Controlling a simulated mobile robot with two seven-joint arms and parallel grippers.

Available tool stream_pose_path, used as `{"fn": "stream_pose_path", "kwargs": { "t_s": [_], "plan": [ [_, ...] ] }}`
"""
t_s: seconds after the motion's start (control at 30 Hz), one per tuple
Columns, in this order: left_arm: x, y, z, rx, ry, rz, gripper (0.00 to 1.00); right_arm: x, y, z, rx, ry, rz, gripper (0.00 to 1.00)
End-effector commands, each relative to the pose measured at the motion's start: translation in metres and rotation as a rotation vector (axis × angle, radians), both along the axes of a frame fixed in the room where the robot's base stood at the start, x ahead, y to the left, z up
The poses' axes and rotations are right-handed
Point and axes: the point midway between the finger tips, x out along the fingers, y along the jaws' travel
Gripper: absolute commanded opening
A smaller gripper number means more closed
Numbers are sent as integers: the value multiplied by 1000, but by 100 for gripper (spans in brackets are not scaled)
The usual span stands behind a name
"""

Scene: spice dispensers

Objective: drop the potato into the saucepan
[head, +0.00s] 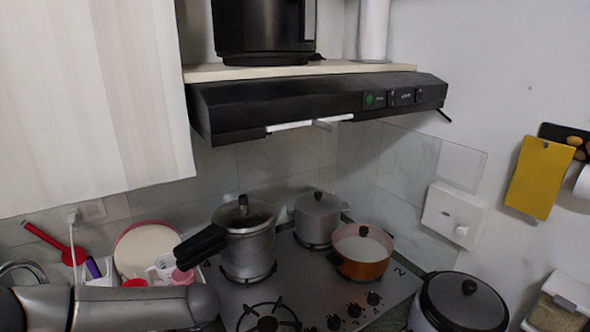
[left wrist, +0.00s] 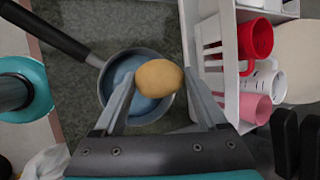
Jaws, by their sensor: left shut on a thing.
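The yellow-brown potato (left wrist: 159,77) is between the fingertips of my left gripper (left wrist: 158,80) in the left wrist view. The gripper is shut on it. The saucepan (left wrist: 150,110), with a blue inside, shows behind the potato and between the fingers, and the potato overlaps its upper right part in the picture. How high the potato is above the pan is hard to tell. The pan's black handle (left wrist: 50,32) points to the upper left. In the head view my left arm crosses the lower left, but its gripper, the potato and the saucepan are out of sight. My right gripper is not seen.
A white dish rack (left wrist: 212,60) with a red mug (left wrist: 255,40) and pink cup (left wrist: 255,107) stands close right of the gripper. A teal round object (left wrist: 38,88) is on the left. The stove (head: 300,285) holds a pressure cooker (head: 245,245) and other pots.

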Motion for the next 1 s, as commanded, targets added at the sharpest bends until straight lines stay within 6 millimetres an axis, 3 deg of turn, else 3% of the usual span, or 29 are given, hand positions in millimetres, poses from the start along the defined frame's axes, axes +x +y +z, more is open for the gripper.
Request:
{"fn": "stream_pose_path", "kwargs": {
  "t_s": [0.2, 0.23, 0.43, 0.77, 1.0],
  "plan": [
    [0, 0, 1, 0, -1, 1, 16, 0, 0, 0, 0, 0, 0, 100],
    [0, 0, 1, 0, -1, 1, 78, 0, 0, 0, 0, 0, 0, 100],
    [0, 0, 1, 1, 0, 1, 100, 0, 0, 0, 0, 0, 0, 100],
    [-1, -3, 4, -1, 1, 0, 100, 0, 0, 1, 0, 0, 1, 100],
    [-6, -25, 39, -4, -3, -1, 100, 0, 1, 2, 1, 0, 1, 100]
  ]
}}
